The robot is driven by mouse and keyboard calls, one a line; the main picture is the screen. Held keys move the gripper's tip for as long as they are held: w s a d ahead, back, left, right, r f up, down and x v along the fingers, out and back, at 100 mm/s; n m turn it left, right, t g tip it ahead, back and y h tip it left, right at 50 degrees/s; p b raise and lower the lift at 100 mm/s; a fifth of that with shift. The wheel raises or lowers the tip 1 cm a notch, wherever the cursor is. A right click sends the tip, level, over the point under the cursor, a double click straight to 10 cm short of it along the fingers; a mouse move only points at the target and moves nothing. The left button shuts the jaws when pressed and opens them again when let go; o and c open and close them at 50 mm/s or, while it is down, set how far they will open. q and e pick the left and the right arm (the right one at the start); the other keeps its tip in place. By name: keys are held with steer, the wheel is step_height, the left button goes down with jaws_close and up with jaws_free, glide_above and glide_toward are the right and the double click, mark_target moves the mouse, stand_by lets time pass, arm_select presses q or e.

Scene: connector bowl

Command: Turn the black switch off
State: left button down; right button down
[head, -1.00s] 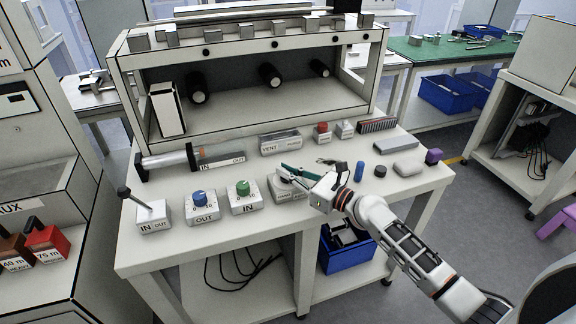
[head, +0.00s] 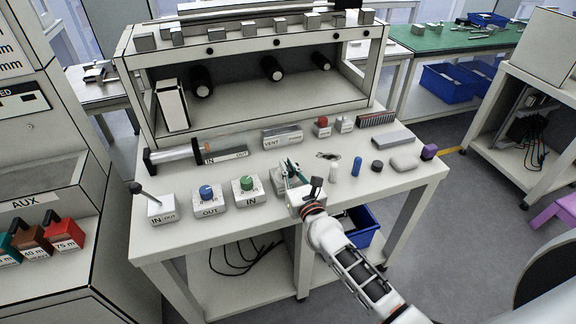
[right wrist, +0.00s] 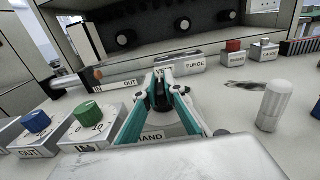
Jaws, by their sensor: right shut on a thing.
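The box also shows in the head view (head: 279,183), partly covered by my right gripper. My right gripper (right wrist: 161,80) has its teal fingers on both sides of the knob and is shut on it; it also shows in the head view (head: 289,165). The gripper hides much of the knob and box. My left gripper is not in view.
A green knob box (head: 246,190) and a blue knob box (head: 208,200) stand left of the switch, with a lever box (head: 160,208) farther left. A white cylinder (head: 333,170) and a blue one (head: 356,166) stand to the right. A long "VENT" box (head: 282,138) lies behind.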

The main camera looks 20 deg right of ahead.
stand_by(0.5)
steer(key=c, duration=2.1)
jaws_free()
steer(key=shift+c, duration=0.2)
steer(key=shift+s, duration=0.1)
steer(key=s, duration=1.1)
steer(key=shift+s+d, duration=0.25)
steer(key=shift+s, duration=0.15)
